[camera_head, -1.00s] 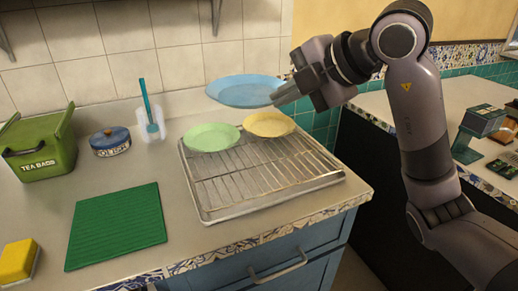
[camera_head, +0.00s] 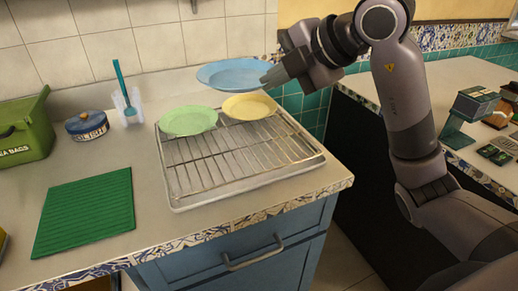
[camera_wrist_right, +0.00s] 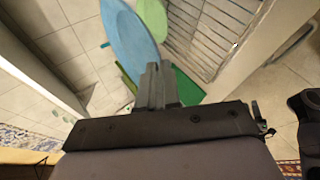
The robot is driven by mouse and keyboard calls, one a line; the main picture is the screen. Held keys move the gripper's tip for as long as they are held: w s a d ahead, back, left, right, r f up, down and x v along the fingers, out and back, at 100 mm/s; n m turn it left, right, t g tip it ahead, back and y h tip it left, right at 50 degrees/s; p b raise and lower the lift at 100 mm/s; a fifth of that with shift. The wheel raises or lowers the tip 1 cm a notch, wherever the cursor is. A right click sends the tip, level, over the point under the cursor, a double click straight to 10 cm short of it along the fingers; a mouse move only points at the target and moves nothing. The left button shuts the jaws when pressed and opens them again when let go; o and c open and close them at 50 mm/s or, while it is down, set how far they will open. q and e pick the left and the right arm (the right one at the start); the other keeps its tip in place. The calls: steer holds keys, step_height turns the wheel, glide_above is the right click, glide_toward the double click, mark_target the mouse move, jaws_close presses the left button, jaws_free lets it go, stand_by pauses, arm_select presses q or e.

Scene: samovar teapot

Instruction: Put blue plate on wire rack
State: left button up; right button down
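The blue plate (camera_head: 236,74) is in the air above the back of the counter, roughly level in the head view. My right gripper (camera_head: 270,77) is shut on its right rim. The right wrist view shows the blue plate (camera_wrist_right: 130,35) just beyond the narrow, closed fingers (camera_wrist_right: 158,82). The wire rack (camera_head: 235,160) lies on the counter in front of and below the plate. A green plate (camera_head: 188,120) and a yellow plate (camera_head: 249,106) rest at its back edge. My left gripper is not in view.
A green mat (camera_head: 85,212), a blue tin (camera_head: 87,125), a cup with a blue utensil (camera_head: 130,114) and a green tea box (camera_head: 22,130) stand to the left. The tiled wall is behind. The rack's front and middle are bare.

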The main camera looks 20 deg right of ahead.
step_height(320, 180, down, 13)
steer(key=shift+f+b, duration=0.1)
steer(key=shift+b, duration=0.8)
step_height(320, 180, down, 4)
steer(key=shift+r+b, duration=0.25)
steer(key=shift+b, duration=0.1)
steer(key=shift+f, duration=0.25)
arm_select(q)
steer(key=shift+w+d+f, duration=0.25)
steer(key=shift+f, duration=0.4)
arm_select(e)
steer(key=shift+f, duration=0.15)
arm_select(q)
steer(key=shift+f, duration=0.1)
arm_select(e)
steer(key=c, duration=1.6)
jaws_free()
steer(key=shift+c, duration=0.2)
